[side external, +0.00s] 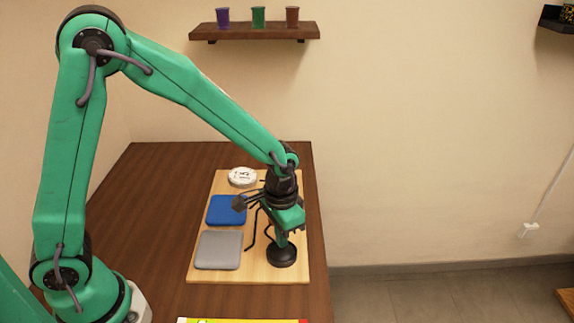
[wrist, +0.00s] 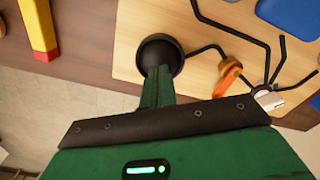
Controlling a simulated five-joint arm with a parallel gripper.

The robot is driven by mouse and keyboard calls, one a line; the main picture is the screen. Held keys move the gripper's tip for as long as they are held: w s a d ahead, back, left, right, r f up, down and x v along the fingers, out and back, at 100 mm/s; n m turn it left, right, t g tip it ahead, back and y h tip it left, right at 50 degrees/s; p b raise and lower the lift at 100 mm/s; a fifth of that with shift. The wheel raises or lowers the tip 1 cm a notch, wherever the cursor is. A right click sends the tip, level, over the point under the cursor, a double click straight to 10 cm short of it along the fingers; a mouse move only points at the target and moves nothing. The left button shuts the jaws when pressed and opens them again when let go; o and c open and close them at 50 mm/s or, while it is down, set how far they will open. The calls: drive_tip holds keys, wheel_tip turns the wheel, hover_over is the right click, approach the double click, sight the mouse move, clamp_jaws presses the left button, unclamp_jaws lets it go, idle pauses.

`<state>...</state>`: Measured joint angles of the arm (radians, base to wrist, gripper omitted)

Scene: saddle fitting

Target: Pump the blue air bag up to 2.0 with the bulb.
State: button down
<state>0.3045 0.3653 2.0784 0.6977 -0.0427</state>
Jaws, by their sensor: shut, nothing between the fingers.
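The blue air bag (side external: 227,209) lies flat-looking on a light wooden board (side external: 203,275); its corner shows in the wrist view (wrist: 290,14). The black round bulb (side external: 281,256) sits at the board's near right and also shows in the wrist view (wrist: 150,50). My gripper (side external: 282,243) is shut and empty, pointing down at the bulb; its tip (wrist: 159,75) overlaps the bulb's dark top, and I cannot tell whether it presses. A white round gauge (side external: 242,176) stands at the board's far end; its reading is too small to tell.
A grey pad (side external: 219,250) lies nearer than the blue bag. Black tubes (wrist: 268,60) and an orange lever (wrist: 229,72) lie beside the bulb. A yellow bar with a red end (wrist: 38,28) lies off the board. Cups stand on a wall shelf (side external: 254,31).

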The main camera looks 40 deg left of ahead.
drive_tip(key=shift+r, duration=1.7)
drive_tip(key=shift+f, duration=0.2)
drive_tip(key=shift+f, duration=0.35)
